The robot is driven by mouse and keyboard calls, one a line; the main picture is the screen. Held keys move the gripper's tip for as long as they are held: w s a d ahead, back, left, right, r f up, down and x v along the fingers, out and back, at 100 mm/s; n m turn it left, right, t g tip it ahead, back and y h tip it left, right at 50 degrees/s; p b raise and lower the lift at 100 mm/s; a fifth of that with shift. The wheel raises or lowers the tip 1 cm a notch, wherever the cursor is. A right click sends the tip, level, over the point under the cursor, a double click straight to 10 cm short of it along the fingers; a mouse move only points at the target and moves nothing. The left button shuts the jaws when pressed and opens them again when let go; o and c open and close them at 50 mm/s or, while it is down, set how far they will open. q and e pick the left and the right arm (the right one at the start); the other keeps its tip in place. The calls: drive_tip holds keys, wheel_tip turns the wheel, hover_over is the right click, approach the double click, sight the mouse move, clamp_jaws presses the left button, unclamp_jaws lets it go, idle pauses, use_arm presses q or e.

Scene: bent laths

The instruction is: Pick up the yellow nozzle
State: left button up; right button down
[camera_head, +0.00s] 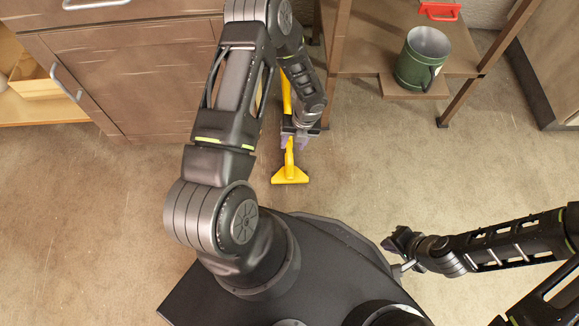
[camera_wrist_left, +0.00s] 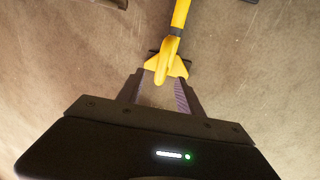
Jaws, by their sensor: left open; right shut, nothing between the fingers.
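A yellow nozzle (camera_head: 290,175) with a wide flat foot and a narrow stem lies on the brown floor, just beyond my base. Its foot points toward me and its stem toward the cabinets. My left gripper (camera_head: 294,141) is open above the floor at the stem end. In the left wrist view, a yellow piece with a flared part (camera_wrist_left: 166,66) shows at the fingertips of the left gripper (camera_wrist_left: 158,88); I cannot tell whether they touch. My right gripper (camera_head: 393,243) is shut and empty, off to the right near my base.
Another yellow length (camera_head: 286,92) shows behind my left arm, partly hidden. A wooden cabinet (camera_head: 130,85) stands at the back left. A wooden stand (camera_head: 365,55) at the back right holds a green mug (camera_head: 422,60) and a red item (camera_head: 439,11). The floor on the left is clear.

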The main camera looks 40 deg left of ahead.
sight(290, 152)
use_arm(q)
drive_tip(key=shift+s+a+f+b, duration=0.15)
drive_tip(key=shift+f+b, duration=0.15)
drive_tip(key=shift+f, duration=0.75)
drive_tip(key=shift+f, duration=0.1)
drive_tip(key=f+b, duration=0.1)
drive_tip(key=f, duration=0.1)
drive_tip(key=f+b, duration=0.1)
drive_tip(key=f, duration=0.1)
drive_tip(key=shift+s+a+f, duration=0.15)
drive_tip(key=shift+s+a, duration=0.05)
drive_tip(key=shift+a+f+b, duration=0.1)
drive_tip(key=shift+f+b, duration=0.25)
drive_tip(key=shift+f, duration=0.05)
clamp_jaws()
drive_tip(key=shift+r, duration=0.1)
idle(0.6)
